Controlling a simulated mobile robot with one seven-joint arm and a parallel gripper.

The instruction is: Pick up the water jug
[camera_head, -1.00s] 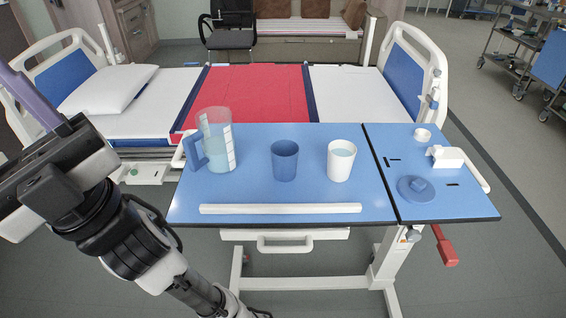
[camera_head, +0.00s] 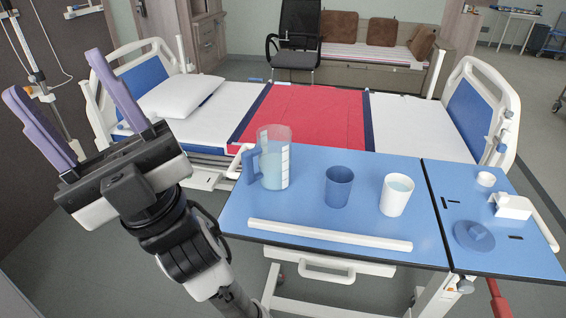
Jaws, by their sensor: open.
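The water jug (camera_head: 275,158) is a clear pitcher with a blue handle on its left side and white marks on its right. It stands upright at the left end of the blue overbed table (camera_head: 300,218) and holds pale liquid. My gripper (camera_head: 62,98) is at the left of the picture, up and to the left of the jug and well apart from it. Its two purple fingers are spread, with nothing between them. Nothing hides the jug.
A blue cup (camera_head: 338,188) and a white cup (camera_head: 396,196) stand right of the jug. A white bar (camera_head: 330,235) lies along the table's front edge. A round blue lid (camera_head: 474,236) and small white items lie on the right section. The bed (camera_head: 225,110) is behind.

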